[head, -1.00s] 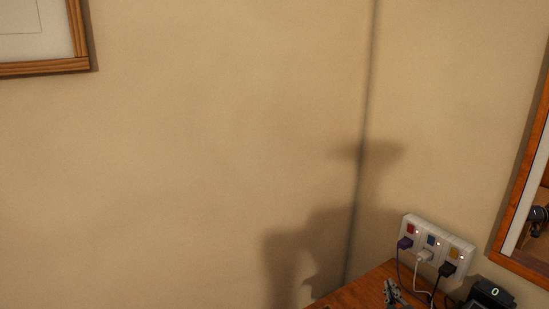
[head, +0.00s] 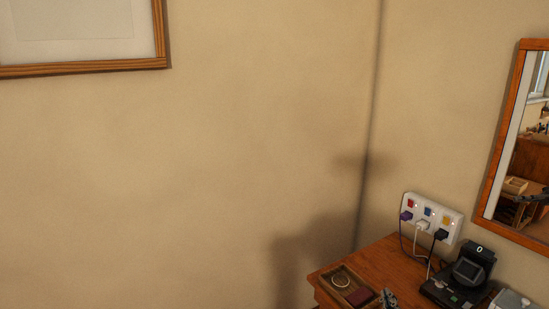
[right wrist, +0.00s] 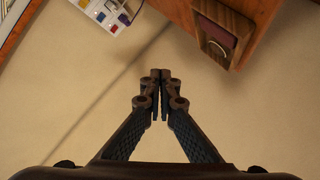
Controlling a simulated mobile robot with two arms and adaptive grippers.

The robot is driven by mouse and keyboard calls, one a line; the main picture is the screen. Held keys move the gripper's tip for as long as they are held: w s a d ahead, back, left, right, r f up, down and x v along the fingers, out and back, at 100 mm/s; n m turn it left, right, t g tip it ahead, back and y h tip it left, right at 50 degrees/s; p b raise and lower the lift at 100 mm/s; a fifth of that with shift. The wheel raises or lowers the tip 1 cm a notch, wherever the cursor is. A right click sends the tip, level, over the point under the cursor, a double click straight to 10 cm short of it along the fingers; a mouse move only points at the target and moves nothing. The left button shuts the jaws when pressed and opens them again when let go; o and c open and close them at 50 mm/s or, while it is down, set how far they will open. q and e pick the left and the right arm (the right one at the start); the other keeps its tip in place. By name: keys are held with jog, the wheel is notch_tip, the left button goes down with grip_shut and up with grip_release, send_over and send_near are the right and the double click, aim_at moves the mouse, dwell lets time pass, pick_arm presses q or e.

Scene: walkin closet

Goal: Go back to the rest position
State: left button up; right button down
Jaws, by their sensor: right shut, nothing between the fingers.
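My right gripper (right wrist: 161,76) is shut with nothing between its fingertips. In the right wrist view it is in front of the bare wall, apart from the wooden dresser. In the head view only a small part of the right gripper (head: 388,299) shows at the bottom edge, in front of the dresser top. My left gripper is in neither view.
The wooden dresser (head: 396,262) stands in the corner. On it are a wooden tray (head: 325,281) and a black device (head: 462,277). A power strip (head: 432,219) with several plugs is on the wall. A mirror (head: 500,130) hangs right, a picture frame (head: 100,66) left.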

jog(key=s+a+f+g+y, duration=0.15)
jog(key=s+f, duration=0.45)
jog(key=f, duration=0.6)
jog(key=s+a+f+m+g, duration=0.1)
jog(key=s+a+f+g, duration=0.3)
jog(key=f, duration=0.7)
jog(key=s+a+f+g+y, duration=0.1)
jog(key=s+a+f, duration=0.1)
jog(key=s+f, duration=0.75)
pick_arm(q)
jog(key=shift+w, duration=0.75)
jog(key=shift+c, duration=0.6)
pick_arm(e)
jog(key=s+f+m+g, duration=0.1)
jog(key=s+f+g, duration=0.1)
jog(key=s+f, duration=0.5)
jog(key=s+f+m+g, duration=0.1)
jog(key=s+f+g, duration=0.2)
jog(key=s, duration=1.5)
jog(key=s+f+g, duration=0.3)
jog(key=s+f, duration=0.7)
jog(key=s, duration=0.2)
jog(key=shift+s+d+f+m+y, duration=0.15)
jog(key=shift+d+f+m+y, duration=0.1)
jog(key=shift+f+m+y, duration=0.15)
